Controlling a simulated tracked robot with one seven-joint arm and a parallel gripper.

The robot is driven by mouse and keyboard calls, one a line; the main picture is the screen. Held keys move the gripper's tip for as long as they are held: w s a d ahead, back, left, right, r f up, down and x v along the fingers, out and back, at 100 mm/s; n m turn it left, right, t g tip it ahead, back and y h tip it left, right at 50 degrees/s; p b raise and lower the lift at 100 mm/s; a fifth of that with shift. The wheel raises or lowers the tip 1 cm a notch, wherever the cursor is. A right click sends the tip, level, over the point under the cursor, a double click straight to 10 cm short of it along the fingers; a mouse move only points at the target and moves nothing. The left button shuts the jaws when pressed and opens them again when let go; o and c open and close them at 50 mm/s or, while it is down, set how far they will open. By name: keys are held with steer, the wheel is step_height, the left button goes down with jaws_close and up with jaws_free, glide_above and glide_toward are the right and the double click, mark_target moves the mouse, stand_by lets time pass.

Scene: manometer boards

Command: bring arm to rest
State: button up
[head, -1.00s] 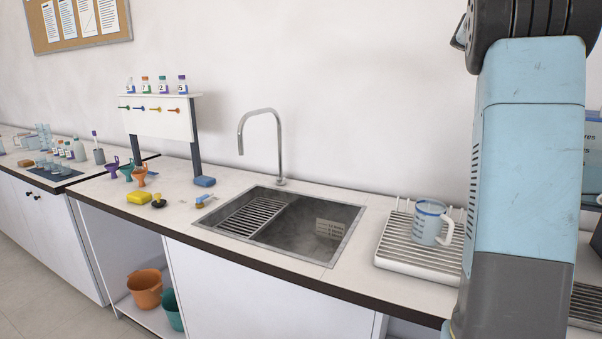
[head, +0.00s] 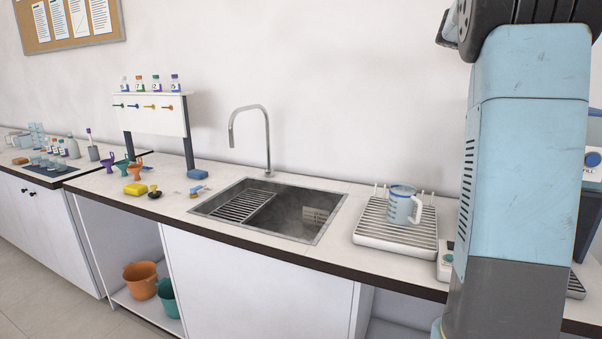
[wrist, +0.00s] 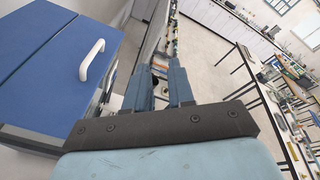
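My gripper (wrist: 159,67) shows in the wrist view as two blue-grey fingers with a gap between them. It is open and nothing is held between the fingers. In the head view a light blue link of my arm stands upright at the right and hides part of the counter; the gripper itself is not visible there.
A sink (head: 270,209) is set in the counter, with a white drying rack (head: 396,240) and a measuring jug (head: 401,205) on its right. In the wrist view a blue cabinet (wrist: 55,65) with a white handle is at the left. Open floor (wrist: 215,65) shows beyond the fingers.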

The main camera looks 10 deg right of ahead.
steer(key=w+a+r+n+t+h, duration=0.5)
steer(key=w+a+r+n+t, duration=0.2)
steer(key=n+t, duration=0.8)
steer(key=w+a+f+n+t+y, duration=0.1)
steer(key=a+f+n+t+y, duration=0.2)
steer(key=a+n+t+y, duration=0.45)
steer(key=w+a+f+n+t+y, duration=0.1)
steer(key=a+f+n+t+y, duration=0.25)
steer(key=a+n, duration=0.8)
steer(key=s+a+f+n+g+y, duration=0.4)
steer(key=s+a+f+n+y, duration=0.35)
steer(key=a+f+n, duration=0.45)
steer(key=s+a+f+n+g, duration=0.2)
steer(key=s+f+n+g, duration=0.1)
steer(key=s+f, duration=0.5)
steer(key=s+a+f+n+g, duration=0.2)
steer(key=s+f+n+g, duration=0.2)
steer(key=s+f, duration=0.5)
steer(key=shift+s+a+f+g, duration=0.15)
steer(key=shift+s+f+g, duration=0.15)
steer(key=shift+s+g, duration=0.5)
steer(key=shift+s+h, duration=0.15)
steer(key=shift+h, duration=0.1)
